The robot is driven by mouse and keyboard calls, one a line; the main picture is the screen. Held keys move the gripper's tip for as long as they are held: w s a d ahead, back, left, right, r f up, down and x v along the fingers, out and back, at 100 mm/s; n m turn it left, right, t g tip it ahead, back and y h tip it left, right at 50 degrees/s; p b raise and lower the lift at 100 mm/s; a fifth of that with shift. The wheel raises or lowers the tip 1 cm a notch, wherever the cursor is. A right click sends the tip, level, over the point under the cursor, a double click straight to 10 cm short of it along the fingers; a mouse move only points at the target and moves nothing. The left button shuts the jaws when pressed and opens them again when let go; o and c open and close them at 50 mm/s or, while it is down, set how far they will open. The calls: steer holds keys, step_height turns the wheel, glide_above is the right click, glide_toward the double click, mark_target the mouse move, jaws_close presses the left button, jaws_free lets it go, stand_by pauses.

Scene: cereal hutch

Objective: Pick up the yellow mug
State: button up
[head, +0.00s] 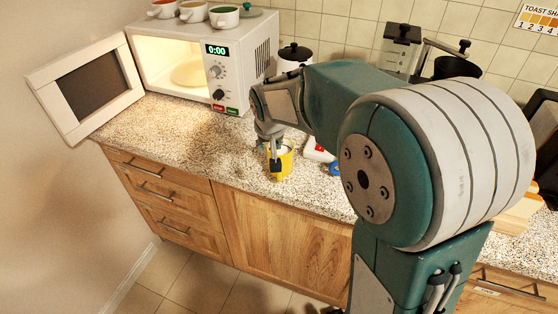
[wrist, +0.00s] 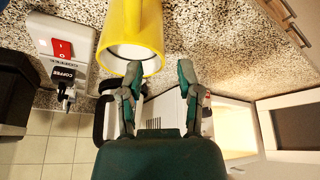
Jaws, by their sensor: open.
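The yellow mug (head: 287,157) stands on the speckled counter near its front edge in the head view. In the wrist view the mug (wrist: 130,25) is seen inverted, with its pale open mouth facing the camera. My gripper (head: 275,160) is over the mug, its fingers hiding part of it in the head view. In the wrist view my gripper (wrist: 159,68) is open. One fingertip overlaps the mug's mouth and the other is just to the right of the rim. I cannot tell whether either touches the mug. I cannot make out the handle.
A microwave (head: 255,62) with its door (head: 95,88) open stands at the back left, with several cups on top. A white item with a red switch (wrist: 62,48) is near the mug. A white canister (head: 294,58) stands behind. The counter left of the mug is clear.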

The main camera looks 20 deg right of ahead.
steer(key=x, duration=0.6)
steer(key=shift+w+f, duration=0.1)
steer(key=shift+f, duration=0.15)
jaws_close()
